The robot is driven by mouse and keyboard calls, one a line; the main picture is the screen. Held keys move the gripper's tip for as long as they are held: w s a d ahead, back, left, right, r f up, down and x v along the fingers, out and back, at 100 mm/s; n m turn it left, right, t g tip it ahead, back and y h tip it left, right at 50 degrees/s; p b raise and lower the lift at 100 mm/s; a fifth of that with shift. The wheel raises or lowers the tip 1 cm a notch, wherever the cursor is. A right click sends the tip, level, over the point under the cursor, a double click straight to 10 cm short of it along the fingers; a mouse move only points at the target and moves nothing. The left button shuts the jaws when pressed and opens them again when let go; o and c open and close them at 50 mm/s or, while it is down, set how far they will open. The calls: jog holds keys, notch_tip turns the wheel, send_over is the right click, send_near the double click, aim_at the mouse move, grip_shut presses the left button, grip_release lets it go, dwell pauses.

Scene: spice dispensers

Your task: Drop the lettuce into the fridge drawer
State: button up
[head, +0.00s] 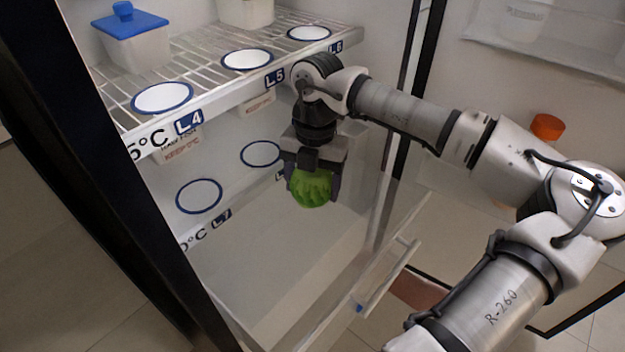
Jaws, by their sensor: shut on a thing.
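The lettuce (311,190) is a round, bright green head in the head view. My gripper (312,176) points down and is shut on it, with a dark finger on each side. The lettuce hangs in front of the lower shelf area, over the fridge drawer (290,290) as seen from here. The drawer is a clear, pale bin, pulled out, with a bar handle (392,277) at its front right. It looks empty. I cannot tell how high the lettuce is above the drawer floor.
A wire shelf (205,75) with round marks labelled L4, L5 and L6 is above left. A white tub with a blue lid (135,38) stands on it. The dark fridge frame (120,180) is at left. The open door at right holds an orange-capped bottle (547,127).

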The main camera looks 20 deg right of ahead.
jog(key=o, duration=1.1)
jog(key=shift+o, duration=0.2)
jog(key=shift+r, duration=0.1)
notch_tip(320, 180, up, 14)
jog(key=w+p, duration=0.1)
jog(key=p, duration=0.2)
jog(key=shift+w+d+f, duration=0.2)
jog(key=shift+d+f, duration=0.05)
jog(key=shift+d, duration=0.2)
jog(key=shift+s, duration=0.1)
